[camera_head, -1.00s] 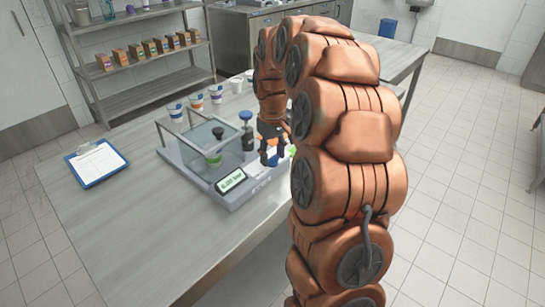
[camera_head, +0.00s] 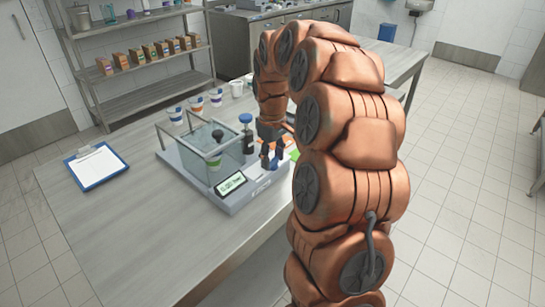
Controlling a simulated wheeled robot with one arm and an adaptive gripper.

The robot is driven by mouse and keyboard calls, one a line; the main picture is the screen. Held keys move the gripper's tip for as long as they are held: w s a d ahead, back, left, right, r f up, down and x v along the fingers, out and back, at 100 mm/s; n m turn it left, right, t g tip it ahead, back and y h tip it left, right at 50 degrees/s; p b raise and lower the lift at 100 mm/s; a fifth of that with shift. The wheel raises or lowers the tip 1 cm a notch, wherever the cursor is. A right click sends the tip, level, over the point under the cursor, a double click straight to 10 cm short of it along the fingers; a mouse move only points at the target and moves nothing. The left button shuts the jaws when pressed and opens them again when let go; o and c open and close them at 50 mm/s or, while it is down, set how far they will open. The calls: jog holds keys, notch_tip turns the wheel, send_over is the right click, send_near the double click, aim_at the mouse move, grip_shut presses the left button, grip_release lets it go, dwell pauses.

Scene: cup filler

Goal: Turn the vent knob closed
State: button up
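The cup filler (camera_head: 225,203) is a grey base on the table with a clear box (camera_head: 196,146) and a small green display (camera_head: 231,183). A black knob (camera_head: 218,135) stands at the box's top, and a blue-topped dark post (camera_head: 245,118) stands behind and to its right. I cannot tell which part is the vent knob. A cup (camera_head: 214,163) is inside the box. My gripper (camera_head: 271,163) points down over the base's right part, right of the box. Its fingertips are small and partly dark; whether they are open, or touching anything, is unclear.
A clipboard (camera_head: 97,166) lies on the table (camera_head: 120,225) to the left. Several cups (camera_head: 196,104) stand behind the filler. Orange and green pieces (camera_head: 294,154) show beside my gripper. My arm hides the table right of it. The table's front left is clear.

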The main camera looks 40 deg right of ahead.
aim_at(272, 159)
jog(key=o, duration=0.4)
notch_tip(272, 159, up, 12)
dwell(0.7)
dwell(0.5)
jog(key=s+a+p, duration=0.3)
jog(key=s+a, duration=0.9)
jog(key=a, duration=0.2)
jog(key=s+a+f+m+p, duration=0.1)
jog(key=s+a, duration=0.1)
jog(key=s, duration=0.4)
jog(key=s+a+f+m+g+p, duration=0.1)
jog(key=s+a+f, duration=0.1)
jog(key=s, duration=0.4)
jog(key=s+a+f+p, duration=0.1)
jog(key=s+a+f, duration=0.1)
jog(key=s, duration=0.4)
jog(key=shift+s+a+f+m+g, duration=0.25)
jog(key=shift+s+a+m+g, duration=0.05)
jog(key=shift+a+m+g, duration=0.15)
